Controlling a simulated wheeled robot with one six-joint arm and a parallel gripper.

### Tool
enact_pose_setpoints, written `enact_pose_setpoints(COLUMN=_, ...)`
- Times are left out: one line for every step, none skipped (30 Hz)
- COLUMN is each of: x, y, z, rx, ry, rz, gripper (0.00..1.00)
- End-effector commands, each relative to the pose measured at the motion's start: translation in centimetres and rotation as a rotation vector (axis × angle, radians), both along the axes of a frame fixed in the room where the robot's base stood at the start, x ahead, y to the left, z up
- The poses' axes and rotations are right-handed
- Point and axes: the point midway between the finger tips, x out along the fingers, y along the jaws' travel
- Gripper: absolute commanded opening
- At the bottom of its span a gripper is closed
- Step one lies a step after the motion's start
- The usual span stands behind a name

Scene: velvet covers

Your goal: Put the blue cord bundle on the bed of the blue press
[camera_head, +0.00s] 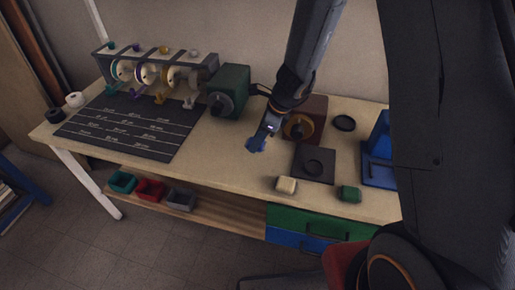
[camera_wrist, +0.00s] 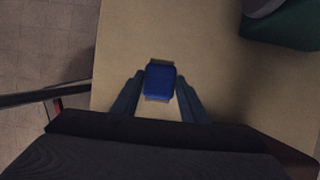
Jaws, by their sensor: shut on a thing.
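A blue cord bundle (camera_wrist: 159,82) sits between the two fingers of my gripper (camera_wrist: 159,97) in the wrist view. My gripper is shut on it. In the head view my gripper (camera_head: 262,138) is over the middle of the bench, and the cord bundle (camera_head: 256,146) shows at its tip. I cannot tell exactly how high it is above the bench top. The blue press (camera_head: 380,165) stands at the right end of the bench, to the right of my gripper. My arm hides its right part.
The wooden bench (camera_head: 225,165) bears a green machine (camera_head: 229,91), a dark red machine (camera_head: 312,112), a dark square plate (camera_head: 314,164), a cream bundle (camera_head: 286,185) and a green bundle (camera_head: 350,193). A black mat (camera_head: 130,125) and spool rack (camera_head: 155,68) are at left. Bare wood lies left of the plate.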

Motion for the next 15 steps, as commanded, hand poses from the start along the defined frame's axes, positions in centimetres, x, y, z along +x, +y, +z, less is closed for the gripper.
enact_pose_setpoints(x=0.0, y=0.0, z=-0.4, rx=0.001, ry=0.002, rz=-0.002, gripper=0.19)
enact_pose_setpoints(x=0.0, y=0.0, z=-0.6, rx=0.001, ry=0.001, rz=-0.001, gripper=0.19)
enact_pose_setpoints(x=0.0, y=0.0, z=-0.9, rx=0.002, ry=0.001, rz=-0.001, gripper=0.19)
enact_pose_setpoints(x=0.0, y=0.0, z=-1.3, rx=0.002, ry=0.002, rz=-0.002, gripper=0.19)
enact_pose_setpoints(x=0.0, y=-0.1, z=-1.7, rx=0.001, ry=0.002, rz=-0.001, gripper=0.19)
enact_pose_setpoints(x=0.0, y=-0.1, z=-2.3, rx=0.000, ry=0.003, rz=-0.002, gripper=0.19)
enact_pose_setpoints(x=0.0, y=-0.1, z=-2.8, rx=0.000, ry=0.003, rz=-0.003, gripper=0.19)
enact_pose_setpoints(x=0.0, y=-0.1, z=-3.2, rx=0.000, ry=0.002, rz=-0.002, gripper=0.19)
enact_pose_setpoints(x=0.0, y=-0.1, z=-3.8, rx=0.000, ry=0.001, rz=-0.003, gripper=0.19)
enact_pose_setpoints(x=0.1, y=-0.1, z=-4.1, rx=0.000, ry=0.001, rz=-0.003, gripper=0.19)
enact_pose_setpoints(x=0.1, y=-0.1, z=-4.3, rx=0.000, ry=0.001, rz=-0.003, gripper=0.19)
enact_pose_setpoints(x=0.1, y=-0.2, z=-4.6, rx=0.000, ry=0.001, rz=-0.003, gripper=0.19)
enact_pose_setpoints(x=0.1, y=-0.2, z=-4.7, rx=0.000, ry=0.000, rz=-0.002, gripper=0.19)
enact_pose_setpoints(x=0.1, y=-0.2, z=-4.7, rx=0.000, ry=0.000, rz=-0.002, gripper=0.19)
enact_pose_setpoints(x=0.1, y=-0.2, z=-4.7, rx=0.000, ry=-0.002, rz=-0.002, gripper=0.19)
